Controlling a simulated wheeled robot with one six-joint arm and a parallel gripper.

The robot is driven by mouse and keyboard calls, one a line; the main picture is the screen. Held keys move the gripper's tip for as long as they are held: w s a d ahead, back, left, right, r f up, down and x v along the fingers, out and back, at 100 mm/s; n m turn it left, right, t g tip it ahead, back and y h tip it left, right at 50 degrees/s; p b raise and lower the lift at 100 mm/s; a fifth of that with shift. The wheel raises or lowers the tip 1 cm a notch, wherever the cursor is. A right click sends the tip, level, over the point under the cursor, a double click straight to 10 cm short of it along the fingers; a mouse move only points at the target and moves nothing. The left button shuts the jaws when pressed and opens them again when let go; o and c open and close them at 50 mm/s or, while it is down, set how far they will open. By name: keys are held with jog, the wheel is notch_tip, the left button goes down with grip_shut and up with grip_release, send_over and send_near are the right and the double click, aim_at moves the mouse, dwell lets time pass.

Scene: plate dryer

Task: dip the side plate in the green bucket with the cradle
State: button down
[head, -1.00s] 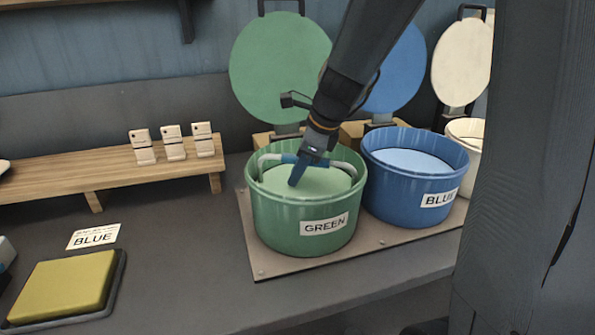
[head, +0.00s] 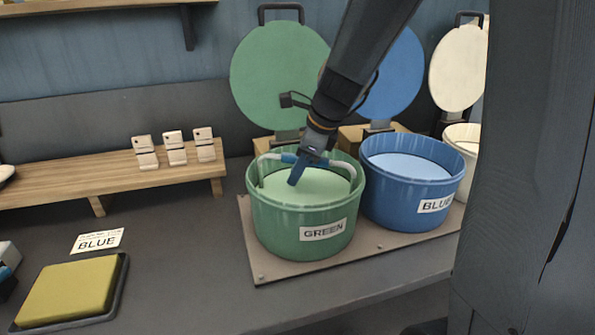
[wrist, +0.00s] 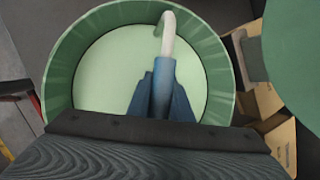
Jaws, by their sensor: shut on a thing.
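The green bucket (head: 304,235), labelled GREEN, stands open on a base board and holds pale green liquid (head: 318,187). My gripper (head: 296,172) is over its mouth, shut on the blue grip of the cradle (head: 345,168). The cradle's pale bar spans the bucket and its ends go down inside the rim. In the wrist view the cradle's pale bar (wrist: 168,35) curves up from the blue grip between my fingers. The cradle's lower part is hidden in the bucket. The side plate is not visible; I cannot tell whether the cradle holds it.
The raised green lid (head: 280,78) stands behind the bucket. The blue bucket (head: 408,190) is close on the right, with a white bucket (head: 462,145) beyond. A wooden shelf (head: 110,182) with pale blocks, a BLUE card (head: 97,241) and a yellow pad (head: 68,291) are on the left.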

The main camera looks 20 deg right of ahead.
notch_tip(320, 180, up, 16)
jog(key=p, duration=1.6)
dwell(1.3)
jog(key=shift+f, duration=0.15)
dwell(1.5)
